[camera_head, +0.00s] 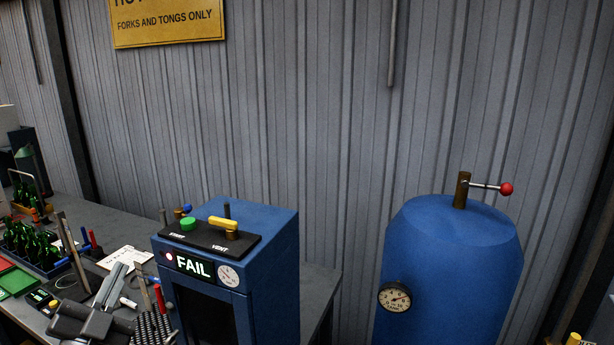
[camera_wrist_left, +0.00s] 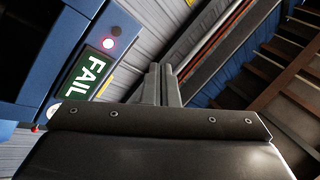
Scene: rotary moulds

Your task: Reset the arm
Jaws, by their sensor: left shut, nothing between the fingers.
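My left gripper (camera_head: 117,270) is at the lower left of the head view, in front of the bench and to the left of the blue test cabinet (camera_head: 270,260). Its fingers are shut with nothing between them. In the left wrist view the two fingers (camera_wrist_left: 162,70) stand together, pointing up past the dark gripper body. The cabinet's display (camera_head: 193,266) reads FAIL and also shows in the left wrist view (camera_wrist_left: 92,75), left of the fingers. A lit indicator is beside it. My right gripper is not in view.
A blue tank (camera_head: 450,265) with a gauge (camera_head: 395,297) and a red-knobbed lever (camera_head: 506,189) stands at the right. The cabinet top has a green button (camera_head: 188,223) and a yellow handle (camera_head: 223,222). Green bottles (camera_head: 30,240) crowd the bench's left. A ribbed wall is behind.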

